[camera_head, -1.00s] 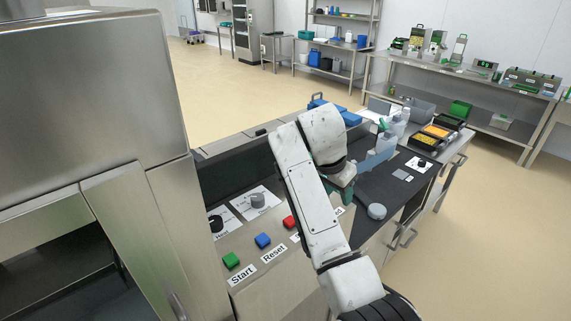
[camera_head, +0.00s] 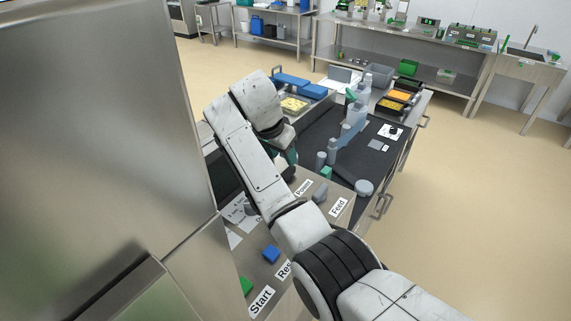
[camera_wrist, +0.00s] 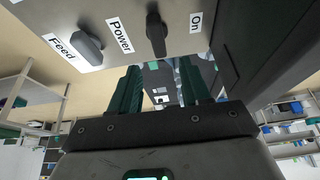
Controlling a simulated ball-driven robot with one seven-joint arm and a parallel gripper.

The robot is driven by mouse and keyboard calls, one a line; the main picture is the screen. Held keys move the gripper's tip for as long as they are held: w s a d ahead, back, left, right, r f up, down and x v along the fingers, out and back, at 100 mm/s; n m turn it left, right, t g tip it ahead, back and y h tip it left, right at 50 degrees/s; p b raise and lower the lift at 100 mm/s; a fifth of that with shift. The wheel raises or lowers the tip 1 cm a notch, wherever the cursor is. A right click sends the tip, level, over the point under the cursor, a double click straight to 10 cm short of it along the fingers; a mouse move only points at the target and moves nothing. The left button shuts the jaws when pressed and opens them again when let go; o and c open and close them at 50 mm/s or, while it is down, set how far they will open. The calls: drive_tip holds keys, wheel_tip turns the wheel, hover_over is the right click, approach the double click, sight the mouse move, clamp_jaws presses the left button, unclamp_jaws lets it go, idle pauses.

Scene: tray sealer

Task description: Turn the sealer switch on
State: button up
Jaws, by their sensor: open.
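The sealer's control panel (camera_head: 262,280) lies below and beside my arm in the head view. No contact with the switch shows. In the head view my arm hides the switch and most of the gripper; only a bit of green finger shows.
A grey Feed knob (camera_wrist: 88,44) sits beside the Power switch. A blue button (camera_head: 271,254) and a green Start button (camera_head: 246,286) are on the panel. A large steel housing (camera_head: 100,130) fills the left.

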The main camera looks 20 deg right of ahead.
sight(289, 169)
drive_tip(key=x, duration=0.7)
drive_tip(key=shift+f+p, duration=0.15)
drive_tip(key=shift+p, duration=0.15)
drive_tip(key=shift+s, duration=0.1)
clamp_jaws()
